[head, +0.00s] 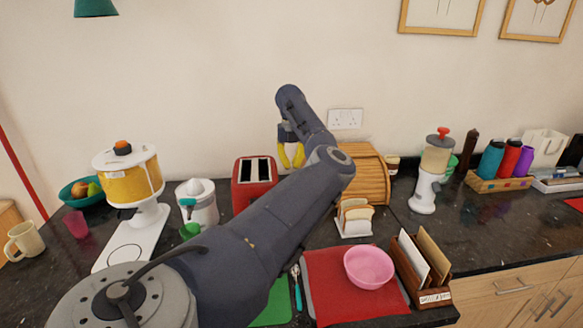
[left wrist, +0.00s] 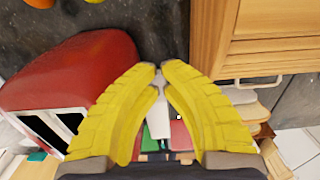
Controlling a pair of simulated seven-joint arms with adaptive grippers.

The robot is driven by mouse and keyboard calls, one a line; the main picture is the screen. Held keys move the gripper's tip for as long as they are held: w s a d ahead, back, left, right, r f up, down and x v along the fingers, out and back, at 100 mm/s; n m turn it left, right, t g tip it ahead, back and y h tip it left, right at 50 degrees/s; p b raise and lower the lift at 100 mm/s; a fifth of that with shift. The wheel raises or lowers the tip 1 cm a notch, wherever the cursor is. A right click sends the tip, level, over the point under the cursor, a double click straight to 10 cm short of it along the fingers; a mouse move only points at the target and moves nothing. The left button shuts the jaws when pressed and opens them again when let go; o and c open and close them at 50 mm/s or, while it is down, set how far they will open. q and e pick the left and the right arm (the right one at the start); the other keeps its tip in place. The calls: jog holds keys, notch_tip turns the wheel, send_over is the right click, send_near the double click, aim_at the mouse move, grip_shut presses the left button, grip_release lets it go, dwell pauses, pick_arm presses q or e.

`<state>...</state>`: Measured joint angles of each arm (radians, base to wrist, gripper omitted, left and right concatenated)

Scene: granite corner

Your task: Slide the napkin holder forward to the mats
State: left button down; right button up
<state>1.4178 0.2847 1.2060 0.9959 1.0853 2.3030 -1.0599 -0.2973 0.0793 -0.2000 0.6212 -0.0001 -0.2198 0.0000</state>
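A red mat (head: 325,272) and a green mat (head: 273,304) lie at the front of the dark counter; my left arm covers part of them. They also show, small, in the left wrist view (left wrist: 179,135). A pale object (left wrist: 160,122) shows between my yellow fingers there; I cannot tell if it is the napkin holder. No napkin holder is clear in the head view, where my arm hides the middle. My left gripper (head: 291,164) points down near the wall, between toaster and bread box. My right gripper is not in view.
A red toaster (head: 253,181) stands left of the gripper and a wooden bread box (head: 372,178) right. A toast rack (head: 353,226) stands before the box. A pink bowl (head: 369,267) sits on the red mat, beside a wooden letter rack (head: 425,293).

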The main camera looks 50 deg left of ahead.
pick_arm(q)
notch_tip(320, 180, down, 9)
jog(key=shift+s+f, duration=0.1)
jog(key=shift+s+d+r, duration=0.25)
jog(key=shift+s+d, duration=0.1)
jog(key=shift+d, duration=0.3)
jog(key=shift+s+d, duration=0.65)
jog(key=shift+d, duration=0.3)
jog(key=shift+d, duration=0.1)
jog(key=s+d, duration=0.1)
jog(key=d, duration=0.1)
jog(key=s+d, duration=0.2)
jog(key=d, duration=0.1)
jog(key=s+d, duration=0.2)
jog(key=shift+d, duration=0.25)
jog(key=shift+a, duration=0.15)
